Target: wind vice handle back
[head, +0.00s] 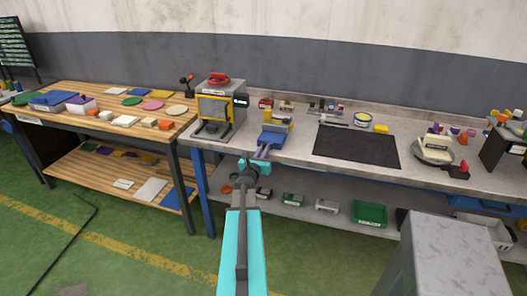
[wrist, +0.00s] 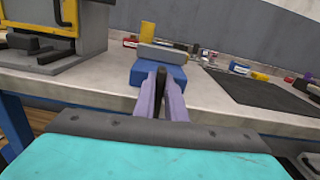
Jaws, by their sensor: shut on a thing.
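The blue vice (head: 272,139) stands at the front edge of the grey workbench in the head view. In the wrist view the vice (wrist: 158,74) shows as a blue block with a grey bar on top. My gripper (head: 263,151) reaches the vice's front from below. In the wrist view its two purple fingers (wrist: 162,92) are close together on a dark, narrow piece, the vice handle (wrist: 162,78). Most of the handle is hidden between the fingers, so its angle is hard to tell.
A grey machine with a yellow-framed front (head: 214,105) stands left of the vice. A black mat (head: 356,148) lies to the right. A lower shelf (head: 300,208) with small bins runs beneath the bench. A wooden table (head: 75,130) stands at left.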

